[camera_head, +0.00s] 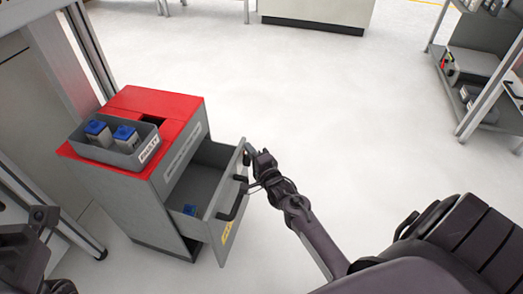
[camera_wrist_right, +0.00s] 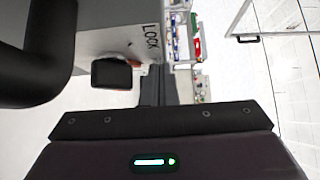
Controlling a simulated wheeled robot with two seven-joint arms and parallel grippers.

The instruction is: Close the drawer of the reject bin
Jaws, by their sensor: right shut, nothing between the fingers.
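The reject bin (camera_head: 140,185) is a grey cabinet with a red top, at the left of the head view. My right gripper (camera_head: 262,158) is shut and empty, beside the upper outer corner of the drawer front. I cannot tell whether it touches the front. My left gripper is not clearly in view.
A grey tray (camera_head: 122,158) with two blue-capped items sits on the bin's red top. Metal frame posts (camera_head: 90,50) stand behind and left of the bin. A shelf rack (camera_head: 472,75) stands at the far right.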

